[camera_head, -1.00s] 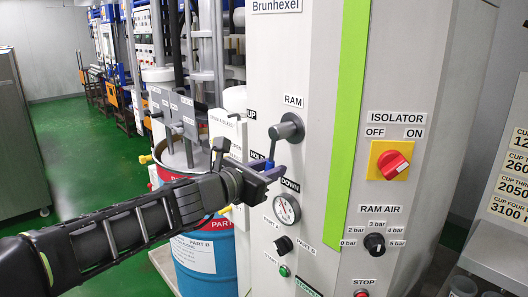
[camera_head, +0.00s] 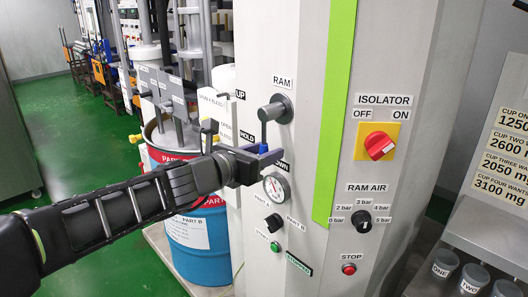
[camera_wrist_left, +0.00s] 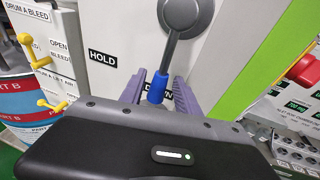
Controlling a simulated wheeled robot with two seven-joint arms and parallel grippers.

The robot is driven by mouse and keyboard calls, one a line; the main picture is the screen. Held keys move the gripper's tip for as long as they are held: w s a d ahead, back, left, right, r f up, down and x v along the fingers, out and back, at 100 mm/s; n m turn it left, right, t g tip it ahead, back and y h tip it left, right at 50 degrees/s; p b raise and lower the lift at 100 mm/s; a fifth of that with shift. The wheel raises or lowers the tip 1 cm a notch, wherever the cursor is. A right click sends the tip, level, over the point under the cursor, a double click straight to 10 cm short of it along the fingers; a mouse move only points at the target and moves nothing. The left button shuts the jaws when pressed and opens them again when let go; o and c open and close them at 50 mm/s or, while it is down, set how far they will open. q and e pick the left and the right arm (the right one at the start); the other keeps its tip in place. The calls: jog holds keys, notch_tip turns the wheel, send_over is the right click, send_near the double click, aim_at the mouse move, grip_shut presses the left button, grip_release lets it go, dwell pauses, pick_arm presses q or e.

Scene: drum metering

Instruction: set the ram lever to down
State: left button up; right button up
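The ram lever (camera_head: 264,130) hangs from its round grey pivot on the light grey panel, under the RAM label. It points down, and in the wrist view its blue tip (camera_wrist_left: 157,88) lies in front of the partly hidden DOWN label (camera_wrist_left: 150,93). The HOLD label (camera_wrist_left: 103,58) is clear to its left. My left gripper (camera_head: 266,158) is at the lever's lower end. In the wrist view its two purple fingers (camera_wrist_left: 158,94) stand on either side of the blue tip, with narrow gaps showing, so it looks open around the tip. My right gripper is not in view.
A pressure gauge (camera_head: 276,188) sits just below the gripper. A red isolator switch (camera_head: 379,145), ram air knob (camera_head: 364,217) and stop button (camera_head: 349,269) are farther right. A blue drum (camera_head: 199,248) stands left, behind my left arm.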

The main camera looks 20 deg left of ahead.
pick_arm(q)
jog(key=shift+o, duration=0.8)
jog(key=shift+s+a+r, duration=0.2)
jog(key=shift+s, duration=0.25)
jog(key=p+v, duration=0.2)
jog(key=v, duration=0.4)
jog(key=shift+p, duration=0.3)
jog(key=shift+s+a, duration=0.1)
jog(key=shift+s, duration=0.3)
